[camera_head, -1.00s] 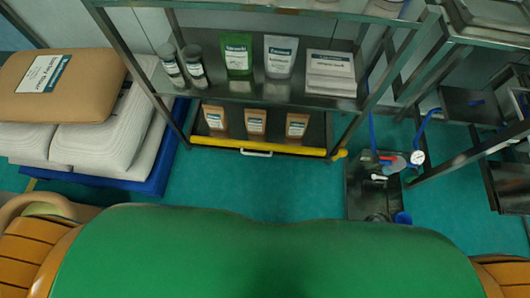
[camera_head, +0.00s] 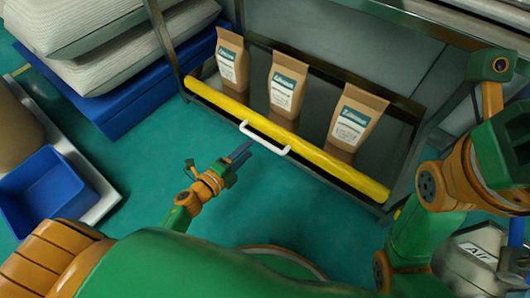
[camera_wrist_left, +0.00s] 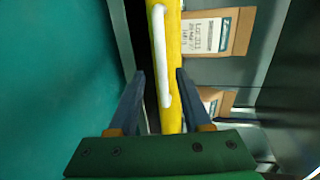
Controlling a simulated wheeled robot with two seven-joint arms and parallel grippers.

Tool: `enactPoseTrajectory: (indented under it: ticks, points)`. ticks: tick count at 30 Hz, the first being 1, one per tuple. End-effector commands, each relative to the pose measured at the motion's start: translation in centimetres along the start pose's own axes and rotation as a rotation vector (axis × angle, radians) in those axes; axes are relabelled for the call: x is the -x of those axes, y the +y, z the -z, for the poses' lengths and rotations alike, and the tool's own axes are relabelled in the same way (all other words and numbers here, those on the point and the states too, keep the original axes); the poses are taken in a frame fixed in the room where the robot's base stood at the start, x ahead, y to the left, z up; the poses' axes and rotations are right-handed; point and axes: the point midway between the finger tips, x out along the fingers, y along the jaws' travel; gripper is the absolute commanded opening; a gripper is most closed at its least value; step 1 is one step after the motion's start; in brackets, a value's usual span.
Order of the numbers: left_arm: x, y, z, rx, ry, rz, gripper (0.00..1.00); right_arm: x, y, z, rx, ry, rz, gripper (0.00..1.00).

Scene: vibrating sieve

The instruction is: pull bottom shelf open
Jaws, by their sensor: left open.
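The bottom shelf has a yellow front bar (camera_head: 335,172) with a white handle (camera_head: 265,138) at its middle. It sits within the rack's frame and holds brown paper bags. My left gripper (camera_head: 243,150) is open just in front of the handle, its fingers pointing at it. In the left wrist view, the white handle (camera_wrist_left: 158,45) and yellow bar (camera_wrist_left: 174,60) run lengthwise between the two open fingers (camera_wrist_left: 159,73). Whether the fingers reach around the handle cannot be told. My right arm shows at the right; its gripper is not in view.
Brown bags (camera_head: 287,84) stand on the shelf behind the bar. White sacks (camera_head: 75,25) lie on a blue base (camera_head: 125,95) at upper left. A blue bin (camera_head: 42,188) is at left. The green floor (camera_head: 130,175) before the shelf is clear.

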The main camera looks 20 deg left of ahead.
Motion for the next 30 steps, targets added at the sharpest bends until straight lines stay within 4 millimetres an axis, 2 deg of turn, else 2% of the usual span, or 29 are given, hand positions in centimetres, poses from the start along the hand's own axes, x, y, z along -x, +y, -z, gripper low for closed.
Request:
enactPoseTrajectory:
  ticks: [6,10,13,19,20,25,30]
  points:
    - [-4.1,0.1,0.0,-0.005,0.003,0.005,0.49,0.9,-0.5,1.1,0.001,0.033,0.006,0.50]
    - [-6.1,0.0,0.0,-0.003,0.002,0.003,0.49,1.2,-0.7,1.5,0.002,0.043,0.010,0.50]
    - [-6.8,-0.1,0.0,-0.002,0.002,0.001,0.49,1.2,-0.8,1.7,0.003,0.047,0.011,0.50]
    - [-6.9,-0.2,0.0,-0.001,0.001,0.000,0.49,1.0,-0.8,1.6,0.003,0.046,0.012,0.50]
    - [-6.9,-0.2,0.0,0.000,0.001,0.000,0.46,1.0,-0.8,1.6,0.003,0.046,0.012,0.50]
    - [-6.8,-0.2,0.0,0.000,0.001,0.000,0.00,1.0,-0.8,1.6,0.002,0.046,0.012,0.50]
    - [-6.8,-0.2,0.0,0.000,0.001,0.000,0.00,1.1,-0.8,1.6,0.003,0.046,0.012,0.50]
